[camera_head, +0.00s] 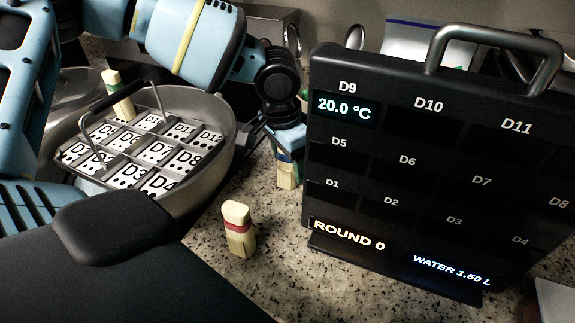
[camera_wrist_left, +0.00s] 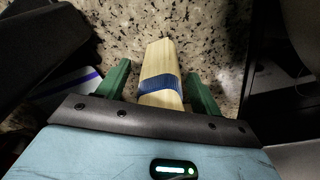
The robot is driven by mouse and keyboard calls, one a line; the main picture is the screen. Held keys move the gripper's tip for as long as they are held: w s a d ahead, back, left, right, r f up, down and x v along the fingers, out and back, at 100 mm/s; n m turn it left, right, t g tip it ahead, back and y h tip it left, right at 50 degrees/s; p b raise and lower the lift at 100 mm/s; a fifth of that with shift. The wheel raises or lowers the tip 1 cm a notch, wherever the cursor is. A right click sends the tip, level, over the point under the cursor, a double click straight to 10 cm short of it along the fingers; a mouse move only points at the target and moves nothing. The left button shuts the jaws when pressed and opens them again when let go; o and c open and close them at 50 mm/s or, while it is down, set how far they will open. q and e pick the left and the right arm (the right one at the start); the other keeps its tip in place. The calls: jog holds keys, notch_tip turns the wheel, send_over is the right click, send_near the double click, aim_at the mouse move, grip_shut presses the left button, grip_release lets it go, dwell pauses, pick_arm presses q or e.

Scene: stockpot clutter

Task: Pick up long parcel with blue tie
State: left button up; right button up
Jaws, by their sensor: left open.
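The long parcel with the blue tie (camera_wrist_left: 159,88) is pale, with a blue band around it. In the left wrist view it lies between the two green fingers of my left gripper (camera_wrist_left: 160,92), with a visible gap on each side. The gripper is open around it and does not grip it. In the head view, my left gripper (camera_head: 286,152) is beside the black display panel, and the parcel's pale lower part (camera_head: 287,178) shows below it; the rest is mostly hidden. My right gripper is not in view.
A red-tied parcel (camera_head: 238,238) stands on the speckled counter (camera_head: 270,270). A green-tied parcel (camera_head: 122,107) stands in the divided basket in the stockpot (camera_head: 218,150). The black display panel (camera_head: 400,175) with a handle stands close on the right of my left gripper.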

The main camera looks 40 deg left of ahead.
pick_arm(q)
jog(key=shift+c, duration=0.3)
jog(key=c, duration=1.1)
notch_tip(320, 180, up, 10)
jog(key=shift+f, duration=0.1)
jog(key=shift+r, duration=0.25)
